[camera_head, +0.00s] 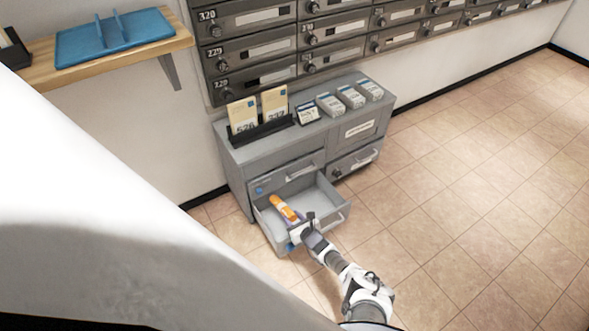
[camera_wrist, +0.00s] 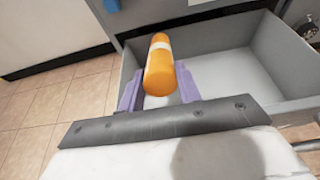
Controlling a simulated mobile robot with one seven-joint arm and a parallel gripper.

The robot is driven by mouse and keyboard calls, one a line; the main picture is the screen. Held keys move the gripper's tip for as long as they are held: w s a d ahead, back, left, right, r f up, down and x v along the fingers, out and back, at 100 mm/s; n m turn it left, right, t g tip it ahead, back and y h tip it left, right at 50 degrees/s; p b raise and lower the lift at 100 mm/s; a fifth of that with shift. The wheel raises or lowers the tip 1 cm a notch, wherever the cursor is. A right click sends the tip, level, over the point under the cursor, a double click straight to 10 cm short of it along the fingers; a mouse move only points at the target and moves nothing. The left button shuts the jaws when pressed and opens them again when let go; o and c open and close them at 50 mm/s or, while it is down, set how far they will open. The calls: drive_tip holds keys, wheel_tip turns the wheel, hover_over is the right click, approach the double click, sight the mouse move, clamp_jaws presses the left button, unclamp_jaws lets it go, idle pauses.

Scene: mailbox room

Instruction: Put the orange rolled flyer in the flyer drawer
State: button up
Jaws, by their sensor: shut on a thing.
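The orange rolled flyer (camera_head: 284,208) has a pale band around it. In the wrist view the flyer (camera_wrist: 159,68) stands out between the two purple fingers of my gripper (camera_wrist: 160,92), which is shut on it. The open flyer drawer (camera_head: 329,198) is the pulled-out lower left drawer of the grey cabinet. In the wrist view the drawer (camera_wrist: 262,70) lies behind and below the flyer. My gripper (camera_head: 296,224) is at the drawer's front left part, with the flyer over the drawer's left side. I cannot tell whether the flyer touches the drawer floor.
The grey cabinet (camera_head: 285,150) carries a black holder with cards and several small boxes on top. Mailboxes (camera_head: 262,47) hang above it. A wooden shelf (camera_head: 120,58) with a blue tray is at upper left. The tiled floor (camera_head: 480,180) on the right is clear.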

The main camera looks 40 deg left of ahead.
drive_tip(key=shift+w+a+f, duration=0.1)
drive_tip(key=shift+f, duration=0.15)
drive_tip(key=o, duration=1)
drive_tip(key=shift+o, duration=0.2)
drive_tip(key=p+v, duration=0.7)
drive_tip(key=v, duration=0.7)
drive_tip(key=shift+p, duration=0.3)
